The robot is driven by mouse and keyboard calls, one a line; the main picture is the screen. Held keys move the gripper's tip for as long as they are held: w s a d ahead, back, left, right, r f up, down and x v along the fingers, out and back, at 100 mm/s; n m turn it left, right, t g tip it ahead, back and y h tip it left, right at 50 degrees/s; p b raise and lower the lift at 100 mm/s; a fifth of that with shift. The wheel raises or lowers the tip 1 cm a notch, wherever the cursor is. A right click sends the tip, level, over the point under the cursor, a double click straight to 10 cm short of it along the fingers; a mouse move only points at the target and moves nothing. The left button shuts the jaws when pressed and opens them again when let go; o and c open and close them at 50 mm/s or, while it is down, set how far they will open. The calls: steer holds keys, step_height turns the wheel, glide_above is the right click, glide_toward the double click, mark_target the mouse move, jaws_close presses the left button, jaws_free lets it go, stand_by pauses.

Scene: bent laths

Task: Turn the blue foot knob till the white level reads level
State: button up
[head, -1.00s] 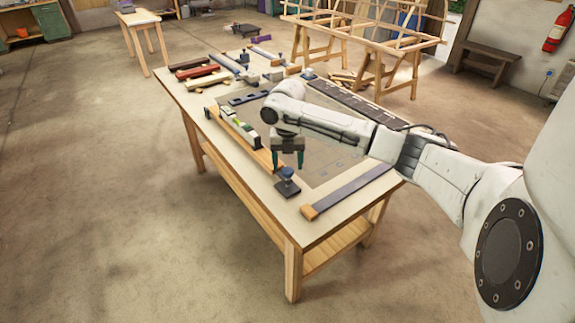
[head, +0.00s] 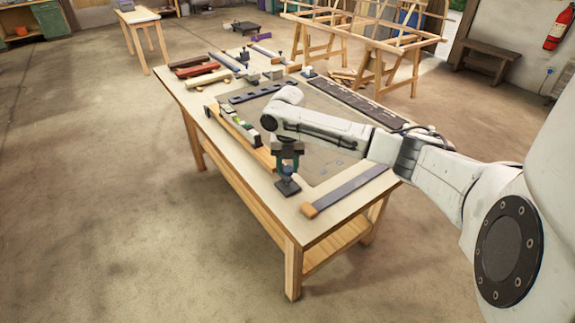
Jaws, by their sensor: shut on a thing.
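The blue foot knob (head: 287,175) sits on a dark square foot (head: 288,188) near the front corner of the workbench. My gripper (head: 287,170) points down from above and is shut on the knob, its dark green fingers on either side. The fingers hide part of the knob. The white level (head: 240,123), with a green patch on it, lies along a long wooden lath (head: 262,155) at the left side of the bench. Its bubble is too small to read.
A dark strip with an orange end block (head: 345,193) lies right of the foot. A dark slotted bar (head: 262,93) lies behind the level. Several bars and clamps fill the bench's far end. The bench's front corner (head: 294,238) is bare.

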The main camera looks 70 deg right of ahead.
steer(key=shift+c, duration=1.1)
steer(key=m+p, duration=0.2)
steer(key=m, duration=0.1)
steer(key=shift+a+r+m, duration=0.1)
steer(key=shift+r+m, duration=0.05)
steer(key=shift+m, duration=0.15)
steer(key=m+p, duration=0.4)
steer(key=m, duration=0.2)
steer(key=m+p, duration=0.1)
steer(key=m, duration=0.4)
steer(key=shift+p, duration=0.3)
steer(key=m, duration=0.4)
steer(key=shift+m, duration=0.7)
